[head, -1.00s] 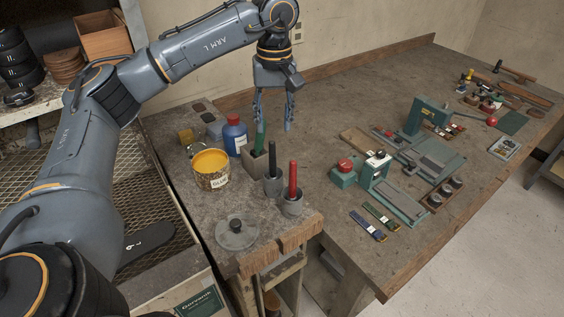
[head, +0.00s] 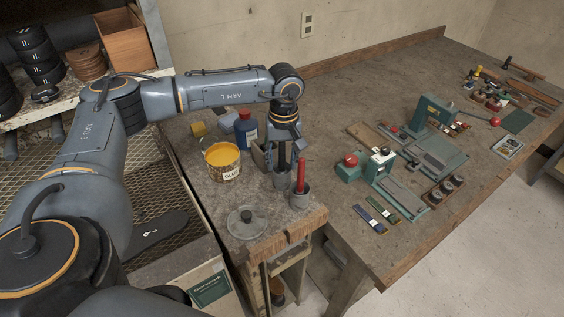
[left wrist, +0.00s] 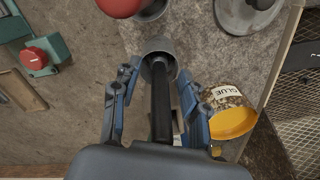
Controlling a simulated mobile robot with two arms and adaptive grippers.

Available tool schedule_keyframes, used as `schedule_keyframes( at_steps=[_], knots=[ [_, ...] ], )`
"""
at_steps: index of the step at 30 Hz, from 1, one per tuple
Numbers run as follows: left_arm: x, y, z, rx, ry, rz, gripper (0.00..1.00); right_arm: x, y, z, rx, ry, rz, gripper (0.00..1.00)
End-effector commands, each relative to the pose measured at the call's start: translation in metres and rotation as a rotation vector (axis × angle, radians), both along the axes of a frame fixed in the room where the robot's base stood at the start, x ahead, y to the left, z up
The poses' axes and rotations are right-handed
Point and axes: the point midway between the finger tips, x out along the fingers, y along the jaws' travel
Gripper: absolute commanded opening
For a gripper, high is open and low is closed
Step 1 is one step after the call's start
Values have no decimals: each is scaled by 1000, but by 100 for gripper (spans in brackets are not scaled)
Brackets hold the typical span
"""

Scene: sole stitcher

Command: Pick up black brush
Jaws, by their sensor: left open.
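The black brush (head: 282,153) stands handle up in a grey cup (head: 281,181) on the small table. My left gripper (head: 283,162) points down over it with its fingers open, one on each side of the handle. In the left wrist view the black handle (left wrist: 160,105) runs between the two open fingers down into the cup (left wrist: 158,46). A gap shows beside the handle, so it is not gripped. The brush's lower end is hidden in the cup. My right gripper is not in view.
A red brush (head: 301,174) in another cup (head: 299,199) stands close on the right. The yellow glue can (head: 223,161), blue bottle (head: 245,129) and a grey round lid (head: 246,223) are nearby. The sole-stitching tools lie on the larger bench (head: 340,95).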

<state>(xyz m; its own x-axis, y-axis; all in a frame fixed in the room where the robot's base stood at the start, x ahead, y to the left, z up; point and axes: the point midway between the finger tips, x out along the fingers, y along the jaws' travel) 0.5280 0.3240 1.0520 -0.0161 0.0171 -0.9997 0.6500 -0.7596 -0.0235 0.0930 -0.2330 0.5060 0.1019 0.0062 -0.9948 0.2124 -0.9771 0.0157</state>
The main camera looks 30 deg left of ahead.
Motion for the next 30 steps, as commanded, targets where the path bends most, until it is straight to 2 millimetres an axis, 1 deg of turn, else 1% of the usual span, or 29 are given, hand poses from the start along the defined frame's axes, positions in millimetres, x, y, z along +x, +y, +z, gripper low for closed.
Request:
schedule_keyframes(
  at_steps=[1, 5, 6, 8, 9, 12, 23, 26, 30],
  knots=[
    [0, 0, -1, 0, 0, 0, 44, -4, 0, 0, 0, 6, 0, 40],
    [0, 0, -1, 0, 0, 0, 44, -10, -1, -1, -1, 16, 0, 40],
    [0, 0, -1, 0, 0, 0, 40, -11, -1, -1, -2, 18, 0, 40],
    [0, 0, -1, 0, 0, 0, 28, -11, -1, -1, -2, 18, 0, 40],
    [0, 0, -1, 0, 0, 0, 20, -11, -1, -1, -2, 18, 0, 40],
    [0, 0, -1, 0, 0, 0, 0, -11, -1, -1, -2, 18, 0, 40],
    [1, 0, 1, 0, -1, 1, 0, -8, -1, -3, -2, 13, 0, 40],
    [1, 0, 10, 0, -4, 1, 0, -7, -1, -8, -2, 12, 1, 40],
    [2, 0, 35, -1, -6, 1, 0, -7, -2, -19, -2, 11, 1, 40]
  ],
)
